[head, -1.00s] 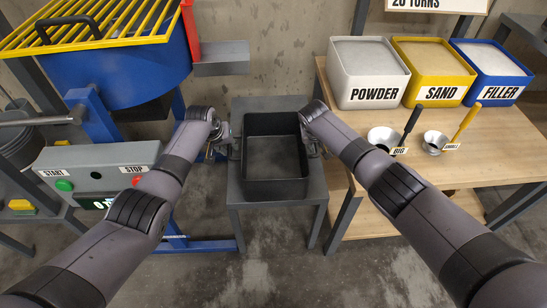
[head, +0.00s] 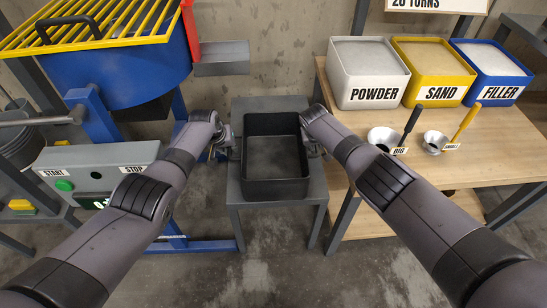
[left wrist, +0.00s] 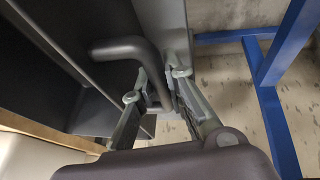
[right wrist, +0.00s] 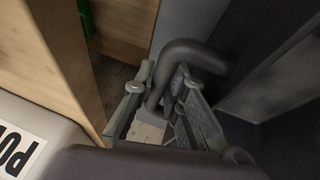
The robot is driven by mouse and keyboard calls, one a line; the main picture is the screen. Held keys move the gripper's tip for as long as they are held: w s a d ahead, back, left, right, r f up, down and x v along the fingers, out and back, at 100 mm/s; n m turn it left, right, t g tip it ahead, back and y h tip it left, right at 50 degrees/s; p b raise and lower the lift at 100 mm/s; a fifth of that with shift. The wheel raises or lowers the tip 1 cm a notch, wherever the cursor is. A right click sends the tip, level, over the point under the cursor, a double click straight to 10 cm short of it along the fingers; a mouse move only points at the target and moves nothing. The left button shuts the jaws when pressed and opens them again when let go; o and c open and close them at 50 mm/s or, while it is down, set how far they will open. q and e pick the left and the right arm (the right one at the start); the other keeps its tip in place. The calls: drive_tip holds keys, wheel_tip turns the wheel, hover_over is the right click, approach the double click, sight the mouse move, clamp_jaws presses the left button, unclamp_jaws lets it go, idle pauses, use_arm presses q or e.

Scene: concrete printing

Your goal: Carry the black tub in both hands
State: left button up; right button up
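The black tub (head: 275,189) is an empty, open rectangular tub standing upright on a small grey stand (head: 235,190). My left gripper (head: 228,148) is at its left side. In the left wrist view, a dark bent handle (left wrist: 125,48) of the tub runs down between the parted fingers of that gripper (left wrist: 156,86). My right gripper (head: 318,150) is at the tub's right side. In the right wrist view, the other handle (right wrist: 195,54) passes between its parted fingers (right wrist: 166,74). Finger contact with the handles is hard to make out.
A wooden table (head: 470,185) on the right holds a powder bin (head: 366,75), a sand bin (head: 432,75), a filler bin (head: 490,75) and two scoops. A blue mixer (head: 120,75) and a control box (head: 70,170) stand left. Concrete wall is close behind the stand.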

use_arm(q)
clamp_jaws()
use_arm(e)
clamp_jaws()
use_arm(q)
drive_tip(key=shift+r, duration=0.25)
use_arm(e)
drive_tip(key=shift+r, duration=0.2)
